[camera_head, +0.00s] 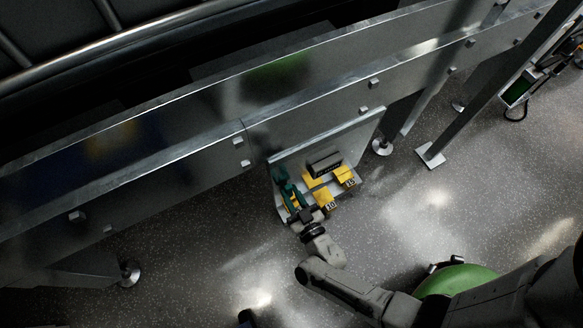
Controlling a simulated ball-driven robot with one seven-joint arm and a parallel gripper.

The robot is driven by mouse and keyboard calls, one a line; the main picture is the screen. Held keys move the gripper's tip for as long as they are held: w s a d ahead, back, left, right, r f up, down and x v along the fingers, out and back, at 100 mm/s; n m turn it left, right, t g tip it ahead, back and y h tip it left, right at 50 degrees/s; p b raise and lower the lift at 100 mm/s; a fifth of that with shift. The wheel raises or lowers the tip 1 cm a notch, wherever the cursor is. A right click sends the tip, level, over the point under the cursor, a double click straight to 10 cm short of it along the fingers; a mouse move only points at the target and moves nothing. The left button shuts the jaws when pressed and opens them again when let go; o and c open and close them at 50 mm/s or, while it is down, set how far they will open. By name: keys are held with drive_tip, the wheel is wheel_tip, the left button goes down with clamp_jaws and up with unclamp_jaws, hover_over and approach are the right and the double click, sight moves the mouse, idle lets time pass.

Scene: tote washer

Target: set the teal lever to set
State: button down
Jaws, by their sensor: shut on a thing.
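The teal lever (282,178) stands at the left end of a small metal panel (340,138) fixed to the steel frame. My gripper (299,212) is at the lower part of the teal parts, shut on the teal lever. My wrist partly hides where the fingers meet it. Yellow blocks with black number marks (344,176) sit just right of the lever, beside a dark grey block (325,162). No marking that reads "set" can be made out at this size.
A long steel beam (180,165) runs behind the panel. A frame leg with a foot plate (431,154) stands to the right, and a device with a green screen (518,91) is at the far right.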

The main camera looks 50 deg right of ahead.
drive_tip(key=c, duration=0.9)
unclamp_jaws()
drive_tip(key=p+v, duration=0.1)
drive_tip(key=v, duration=0.9)
drive_tip(key=shift+s+a, duration=0.15)
drive_tip(key=shift+s, duration=0.25)
